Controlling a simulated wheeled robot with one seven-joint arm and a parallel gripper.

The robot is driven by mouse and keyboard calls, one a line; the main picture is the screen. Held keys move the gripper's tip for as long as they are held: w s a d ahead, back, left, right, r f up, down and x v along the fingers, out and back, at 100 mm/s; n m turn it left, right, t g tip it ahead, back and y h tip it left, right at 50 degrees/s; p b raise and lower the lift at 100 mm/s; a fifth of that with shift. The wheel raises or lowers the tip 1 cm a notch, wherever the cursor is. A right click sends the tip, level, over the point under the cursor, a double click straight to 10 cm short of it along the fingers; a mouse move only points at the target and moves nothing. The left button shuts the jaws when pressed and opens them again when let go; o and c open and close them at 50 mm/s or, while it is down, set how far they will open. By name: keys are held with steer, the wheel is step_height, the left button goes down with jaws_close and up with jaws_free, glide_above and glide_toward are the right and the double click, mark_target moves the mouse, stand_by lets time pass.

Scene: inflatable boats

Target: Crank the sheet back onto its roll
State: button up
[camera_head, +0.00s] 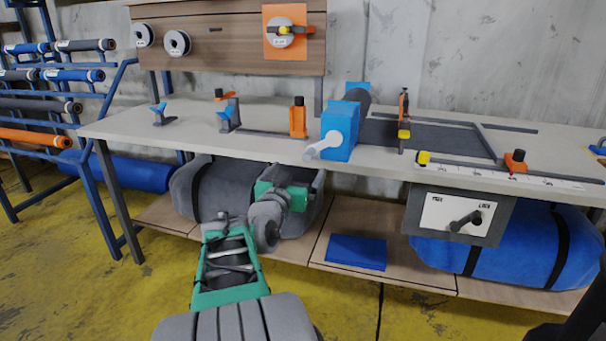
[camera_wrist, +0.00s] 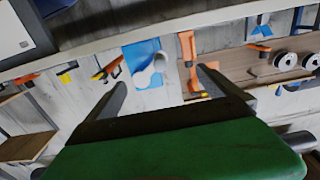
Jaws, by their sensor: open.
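The crank is a white handle (camera_head: 325,145) on the front of a blue housing (camera_head: 342,128) at the table's front edge. A dark grey roll (camera_head: 358,97) sits behind the housing, and a dark grey sheet (camera_head: 432,137) lies flat to its right on the table. My gripper (camera_wrist: 162,82) is open and empty, its two dark fingers spread. In the wrist view the blue housing (camera_wrist: 144,58) and white handle (camera_wrist: 150,75) show between and beyond the fingertips. In the head view my green wrist is below the table edge, lower left of the crank; the fingertips are hard to make out.
A grey bundle (camera_head: 215,188) and a blue bundle (camera_head: 515,240) lie on the shelf under the table (camera_head: 260,143). A lever panel (camera_head: 458,215) hangs from the front edge at right. Orange clamps (camera_head: 298,118) stand on the table. A roll rack (camera_head: 80,75) is at left.

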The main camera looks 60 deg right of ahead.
mark_target(306, 159)
steer(key=d, duration=0.3)
steer(key=w+d+p, duration=0.1)
steer(key=d, duration=0.6)
steer(key=shift+w+d+p, duration=0.35)
steer(key=shift+d+p, duration=0.05)
